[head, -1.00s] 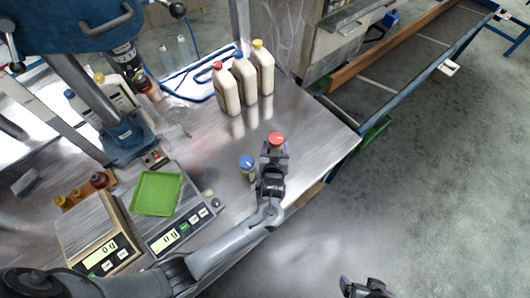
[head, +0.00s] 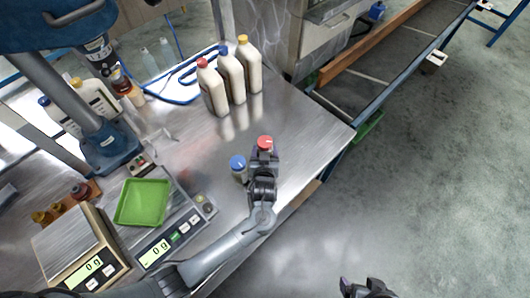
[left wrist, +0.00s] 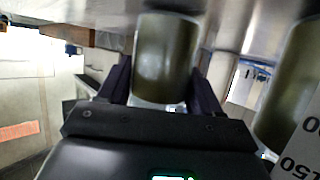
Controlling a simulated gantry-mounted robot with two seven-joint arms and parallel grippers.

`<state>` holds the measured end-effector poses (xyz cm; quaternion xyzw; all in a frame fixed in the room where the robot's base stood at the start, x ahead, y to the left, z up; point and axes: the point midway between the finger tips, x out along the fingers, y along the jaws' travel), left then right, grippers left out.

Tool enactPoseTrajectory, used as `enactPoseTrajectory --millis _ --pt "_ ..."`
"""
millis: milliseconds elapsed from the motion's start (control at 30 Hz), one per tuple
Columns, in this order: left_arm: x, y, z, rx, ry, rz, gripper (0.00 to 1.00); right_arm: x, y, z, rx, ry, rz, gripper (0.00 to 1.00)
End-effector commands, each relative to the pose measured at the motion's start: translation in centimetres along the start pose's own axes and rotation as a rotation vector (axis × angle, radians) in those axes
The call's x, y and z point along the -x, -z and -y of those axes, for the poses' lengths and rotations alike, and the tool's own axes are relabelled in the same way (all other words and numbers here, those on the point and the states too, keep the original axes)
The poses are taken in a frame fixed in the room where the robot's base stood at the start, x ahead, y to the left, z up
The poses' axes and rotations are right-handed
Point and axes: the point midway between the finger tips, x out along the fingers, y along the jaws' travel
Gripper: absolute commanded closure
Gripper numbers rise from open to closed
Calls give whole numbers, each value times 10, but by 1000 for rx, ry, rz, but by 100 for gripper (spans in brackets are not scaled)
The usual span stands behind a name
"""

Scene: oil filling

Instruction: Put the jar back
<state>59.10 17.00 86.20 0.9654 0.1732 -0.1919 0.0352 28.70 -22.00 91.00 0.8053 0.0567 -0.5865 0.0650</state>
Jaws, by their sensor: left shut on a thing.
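The jar with a red lid (head: 264,142) is near the table's right front edge. My left gripper (head: 262,158) is shut around it, and in the left wrist view the held jar (left wrist: 165,58) shows as a dark olive body between the two fingers. The jar looks upright at the tabletop; I cannot tell whether its base touches. A second jar with a blue lid (head: 238,164) stands just left of it, apart from the gripper. It shows at the right of the left wrist view (left wrist: 288,88). My right gripper (head: 362,286) is empty over the floor, its fingers apart, partly cut off below.
Three white bottles (head: 232,76) stand behind the jars. A green tray (head: 143,202) sits on a scale (head: 172,240) at left, and a second scale (head: 78,262) stands beside it. Small brown bottles (head: 78,190) are behind the scales. The tabletop between jars and bottles is clear.

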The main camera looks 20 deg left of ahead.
Motion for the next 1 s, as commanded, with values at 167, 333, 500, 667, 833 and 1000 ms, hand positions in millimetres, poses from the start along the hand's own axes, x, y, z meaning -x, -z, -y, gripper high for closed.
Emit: enactPoseTrajectory --millis 167,333,500,667,833,1000 --pt "-1 -3 0 0 0 0 71 -1 0 1 -5 4 -1 10" --pt "-1 -3 0 0 0 0 25 -1 0 2 -8 7 -2 10" --pt "-1 -3 0 0 0 0 25 -1 0 2 -8 7 -2 10" --pt "3 0 0 -1 -1 0 25 2 1 2 -8 7 -2 10" --pt "24 0 -1 1 -2 2 25 6 2 2 -6 6 -1 10" --pt "55 1 0 2 -2 2 25 12 4 0 0 2 0 10"
